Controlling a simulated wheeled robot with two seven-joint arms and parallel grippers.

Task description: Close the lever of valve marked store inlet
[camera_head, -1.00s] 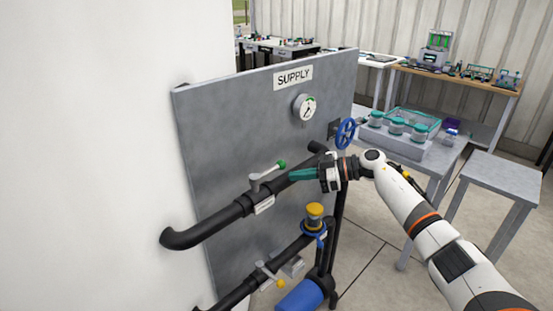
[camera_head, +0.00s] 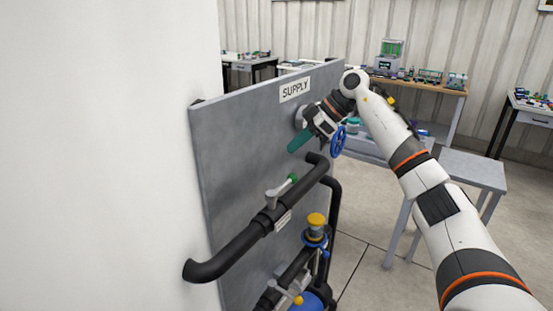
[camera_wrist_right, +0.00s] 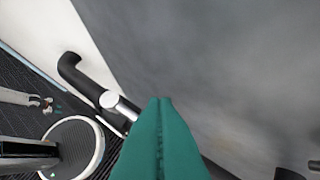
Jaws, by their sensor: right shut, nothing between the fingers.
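The upper black pipe (camera_head: 240,242) on the grey panel carries a grey valve lever with a green knob (camera_head: 292,178). This lever points up and right, roughly along the pipe. A second lever with a yellow knob (camera_head: 298,299) sits on the lower pipe. White tags hang at the valves, but their text is too small to read. My right gripper (camera_head: 299,141), with green fingers, is shut and empty above the green-knobbed lever, apart from it and in front of the gauge. The shut fingers also show in the right wrist view (camera_wrist_right: 160,135). My left gripper is out of view.
The panel (camera_head: 245,135) bears a SUPPLY sign (camera_head: 295,89). A blue handwheel (camera_head: 338,141) is beside my right gripper, and a yellow-capped fitting (camera_head: 316,220) stands below. A white wall (camera_head: 100,150) fills the left. A grey table (camera_head: 470,168) stands at right.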

